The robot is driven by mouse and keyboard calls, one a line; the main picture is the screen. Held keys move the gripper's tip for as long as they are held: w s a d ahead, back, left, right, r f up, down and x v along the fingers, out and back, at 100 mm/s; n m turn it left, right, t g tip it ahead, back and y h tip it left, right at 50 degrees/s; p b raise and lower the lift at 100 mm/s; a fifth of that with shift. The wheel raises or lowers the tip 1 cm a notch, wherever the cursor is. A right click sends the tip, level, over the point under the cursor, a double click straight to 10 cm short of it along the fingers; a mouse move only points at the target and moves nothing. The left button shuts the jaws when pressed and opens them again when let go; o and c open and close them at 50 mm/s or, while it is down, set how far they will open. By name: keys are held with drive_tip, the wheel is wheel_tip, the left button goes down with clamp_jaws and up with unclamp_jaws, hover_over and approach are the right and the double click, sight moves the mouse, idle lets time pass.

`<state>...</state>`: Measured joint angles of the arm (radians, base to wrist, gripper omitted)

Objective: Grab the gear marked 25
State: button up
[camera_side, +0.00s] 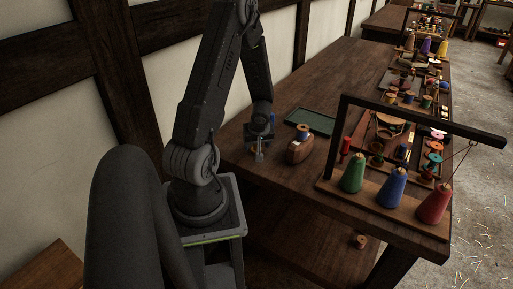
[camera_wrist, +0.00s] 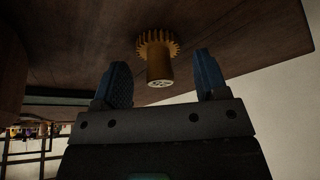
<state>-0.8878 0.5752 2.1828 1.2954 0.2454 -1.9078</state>
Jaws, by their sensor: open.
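A brass-coloured gear (camera_wrist: 158,50) with a toothed rim and a round hub shows in the wrist view, against the dark wooden bench top. The pale end of its hub carries a small dark marking, too small to read. My gripper (camera_wrist: 161,72) is open, with one blue fingertip on each side of the hub in the picture. I see no contact between the fingertips and the gear. In the side view, my gripper (camera_side: 260,149) hangs low over the near left part of the bench. I cannot make out the gear there.
A wooden block with a blue spool (camera_side: 302,140) stands right of my gripper on the bench (camera_side: 330,92). A green tray (camera_side: 311,121) lies behind it. A dark frame (camera_side: 425,118) with green, blue and red cones (camera_side: 391,190) stands farther right.

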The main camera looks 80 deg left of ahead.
drive_tip(key=shift+a+f, duration=0.25)
drive_tip(key=shift+f, duration=0.25)
drive_tip(key=shift+c, duration=0.2)
drive_tip(key=c, duration=1)
drive_tip(key=shift+o, duration=0.2)
drive_tip(key=shift+r, duration=0.2)
